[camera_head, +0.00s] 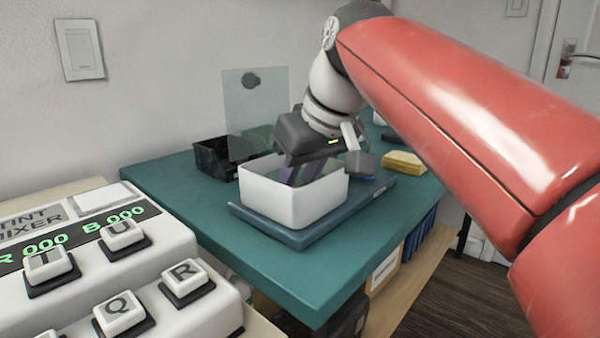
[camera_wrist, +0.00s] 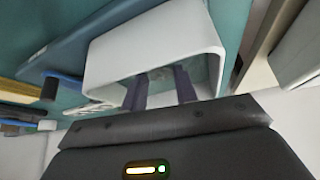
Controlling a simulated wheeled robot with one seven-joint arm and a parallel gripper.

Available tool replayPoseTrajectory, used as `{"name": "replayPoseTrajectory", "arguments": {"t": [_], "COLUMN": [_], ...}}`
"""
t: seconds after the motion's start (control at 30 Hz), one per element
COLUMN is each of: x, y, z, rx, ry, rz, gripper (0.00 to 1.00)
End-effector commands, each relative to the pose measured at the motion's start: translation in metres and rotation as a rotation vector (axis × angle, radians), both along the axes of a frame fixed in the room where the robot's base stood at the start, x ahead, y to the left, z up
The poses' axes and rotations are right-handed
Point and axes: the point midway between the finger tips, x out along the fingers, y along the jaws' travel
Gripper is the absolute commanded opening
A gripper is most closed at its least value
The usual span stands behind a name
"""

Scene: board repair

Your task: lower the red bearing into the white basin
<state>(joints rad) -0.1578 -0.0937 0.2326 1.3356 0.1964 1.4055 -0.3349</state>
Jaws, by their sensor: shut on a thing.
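The white basin (camera_head: 290,207) stands on a flat blue-grey platform (camera_head: 318,236) on the teal bench; it also shows in the wrist view (camera_wrist: 112,58). My gripper (camera_head: 300,178) is tilted over the basin, with its fingers reaching down inside the rim. In the wrist view the two dark fingers (camera_wrist: 160,76) stand slightly apart within the basin's opening. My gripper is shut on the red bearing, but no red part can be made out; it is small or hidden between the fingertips. Whether it touches the basin floor I cannot tell.
A black bin (camera_head: 212,158) and an upright clear panel (camera_head: 255,110) stand behind the basin at left. A yellow block (camera_head: 403,162) lies to the right. A tint mixer (camera_head: 100,270) fills the near left. The teal bench (camera_head: 300,290) is clear in front.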

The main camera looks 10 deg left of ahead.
Motion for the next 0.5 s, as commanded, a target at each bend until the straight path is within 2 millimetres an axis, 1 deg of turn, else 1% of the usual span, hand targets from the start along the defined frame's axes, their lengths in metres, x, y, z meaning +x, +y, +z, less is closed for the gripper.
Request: {"name": "replayPoseTrajectory", "arguments": {"t": [0.5], "x": [0.0000], "y": [0.0000], "z": [-0.0083], "rx": [0.000], "ry": [0.000], "rz": [0.000], "gripper": [0.07]}}
